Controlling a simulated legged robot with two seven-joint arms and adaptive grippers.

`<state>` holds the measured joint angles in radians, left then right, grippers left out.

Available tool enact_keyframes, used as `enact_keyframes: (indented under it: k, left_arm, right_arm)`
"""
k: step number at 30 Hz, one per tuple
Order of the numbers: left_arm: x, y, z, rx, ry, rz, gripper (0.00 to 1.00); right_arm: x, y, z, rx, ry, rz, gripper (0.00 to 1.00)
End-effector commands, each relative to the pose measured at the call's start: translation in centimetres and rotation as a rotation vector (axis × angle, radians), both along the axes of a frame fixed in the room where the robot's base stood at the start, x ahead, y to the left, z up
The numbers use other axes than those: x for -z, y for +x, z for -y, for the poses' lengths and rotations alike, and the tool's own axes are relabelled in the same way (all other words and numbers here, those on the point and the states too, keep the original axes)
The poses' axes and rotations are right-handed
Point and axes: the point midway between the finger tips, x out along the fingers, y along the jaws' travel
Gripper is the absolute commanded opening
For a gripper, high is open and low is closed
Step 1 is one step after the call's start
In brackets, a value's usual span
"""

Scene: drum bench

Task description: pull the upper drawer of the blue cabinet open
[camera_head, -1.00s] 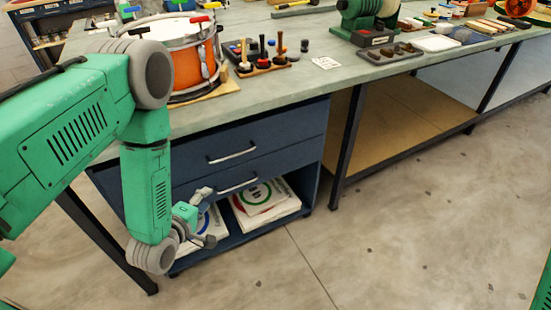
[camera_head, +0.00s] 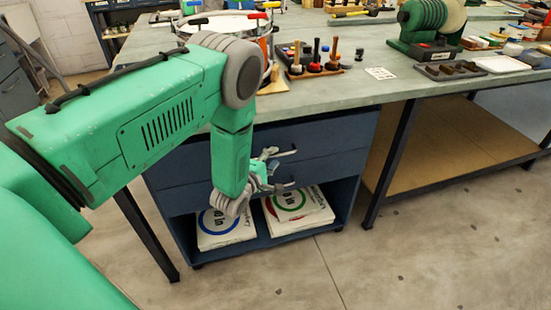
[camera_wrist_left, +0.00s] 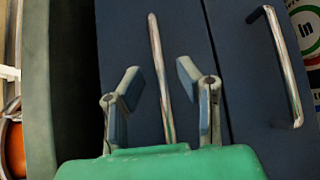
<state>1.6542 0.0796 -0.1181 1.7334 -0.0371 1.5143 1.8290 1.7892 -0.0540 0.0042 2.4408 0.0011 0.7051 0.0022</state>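The blue cabinet (camera_head: 345,175) stands under the bench and has two drawers, both flush shut. The upper drawer's bar handle (camera_head: 284,154) is at its front; in the left wrist view the same handle (camera_wrist_left: 161,75) runs up between my fingers. The lower drawer handle (camera_wrist_left: 281,62) is to the right there, and below in the head view (camera_head: 285,186). My left gripper (camera_wrist_left: 158,88) is open, with one finger on each side of the upper handle and visible gaps to it. In the head view the left gripper (camera_head: 269,158) partly covers that handle. My right gripper is not in view.
The bench top (camera_head: 340,98) overhangs the cabinet. A drum (camera_head: 265,42) and a tool rack (camera_head: 318,70) stand on it. Printed boxes (camera_head: 298,207) lie in the open shelf under the drawers. The floor (camera_head: 400,255) before the cabinet is clear.

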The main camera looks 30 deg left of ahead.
Motion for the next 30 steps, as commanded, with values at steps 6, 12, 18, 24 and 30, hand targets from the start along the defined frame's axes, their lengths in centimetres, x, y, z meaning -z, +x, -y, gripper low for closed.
enact_keyframes:
  k: [6, 12, 18, 24, 30]
  left_arm:
    - [0.3, 1.4, -0.2, -0.001, 0.0, -0.001, 0.31]
    - [0.1, 1.4, 0.1, -0.001, 0.003, -0.001, 0.31]
    - [0.1, 1.4, 0.1, 0.0, 0.003, -0.001, 0.0]
    - [0.2, 1.4, 0.1, 0.001, 0.001, -0.002, 0.0]
    - [0.2, 0.7, 0.8, 0.001, 0.0, -0.004, 0.0]
  right_arm:
    - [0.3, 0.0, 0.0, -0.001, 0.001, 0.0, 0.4]
    - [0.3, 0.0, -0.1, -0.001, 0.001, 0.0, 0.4]
    - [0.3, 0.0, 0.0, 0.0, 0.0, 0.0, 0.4]
    - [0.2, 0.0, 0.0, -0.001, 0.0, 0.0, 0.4]
    - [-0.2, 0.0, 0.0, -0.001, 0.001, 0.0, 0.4]
